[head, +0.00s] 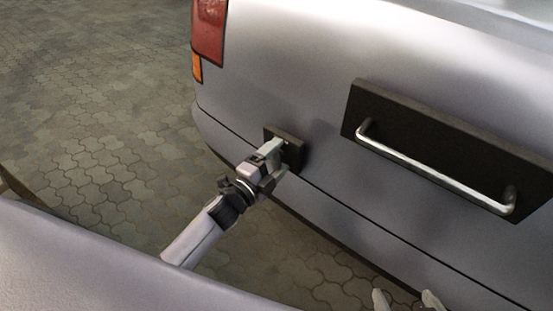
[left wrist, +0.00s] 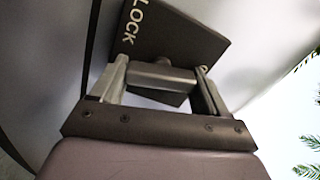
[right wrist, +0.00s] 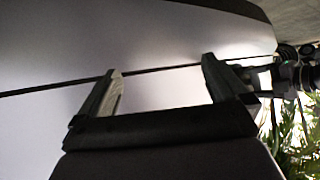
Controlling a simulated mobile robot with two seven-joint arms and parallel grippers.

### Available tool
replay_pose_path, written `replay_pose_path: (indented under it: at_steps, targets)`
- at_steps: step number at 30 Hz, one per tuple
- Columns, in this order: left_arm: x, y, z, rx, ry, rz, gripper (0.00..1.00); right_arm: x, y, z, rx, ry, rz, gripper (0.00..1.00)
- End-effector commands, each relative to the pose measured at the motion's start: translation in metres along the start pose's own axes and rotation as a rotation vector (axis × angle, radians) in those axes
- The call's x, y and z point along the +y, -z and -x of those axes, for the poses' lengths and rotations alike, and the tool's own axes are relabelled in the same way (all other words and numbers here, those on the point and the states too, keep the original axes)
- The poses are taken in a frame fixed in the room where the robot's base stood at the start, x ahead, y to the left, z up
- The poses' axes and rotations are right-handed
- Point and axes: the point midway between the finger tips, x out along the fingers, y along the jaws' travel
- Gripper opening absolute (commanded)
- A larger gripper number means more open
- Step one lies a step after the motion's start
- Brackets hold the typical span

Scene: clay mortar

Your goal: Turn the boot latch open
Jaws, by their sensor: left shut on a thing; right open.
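The boot latch is a dark plate (head: 294,142) on the silver car's rear, left of the large handle. In the left wrist view the plate (left wrist: 178,38) is tilted, with white lettering "LOCK" along one edge. A short grey metal latch handle (left wrist: 160,76) stands out from the plate. My left gripper (head: 274,160) is at the plate, its fingers on either side of the latch handle and shut on it; it also shows in the left wrist view (left wrist: 162,85). My right gripper (head: 407,299) is open and empty at the bottom edge; its fingers show apart in the right wrist view (right wrist: 162,82).
A dark panel (head: 432,133) with a metal bar handle (head: 430,168) is fixed on the boot to the right. A red tail light (head: 209,30) is at the upper left. Paved ground (head: 90,130) lies open to the left. The right fingers face silver bodywork (right wrist: 150,50).

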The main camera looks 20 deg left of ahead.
Motion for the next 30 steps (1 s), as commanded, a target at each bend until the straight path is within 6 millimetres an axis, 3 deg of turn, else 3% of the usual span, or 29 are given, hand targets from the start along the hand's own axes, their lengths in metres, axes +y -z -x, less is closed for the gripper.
replay_pose_path:
  at_steps: [12, 30]
  targets:
    - [0.003, 0.000, 0.000, 0.000, -0.001, -0.225, 0.45, -0.006, 0.010, -0.005, 0.032, 0.013, 0.012, 1.00]
    - [0.003, 0.000, 0.000, 0.000, -0.002, -0.272, 0.45, -0.007, 0.013, -0.004, 0.038, 0.016, 0.013, 1.00]
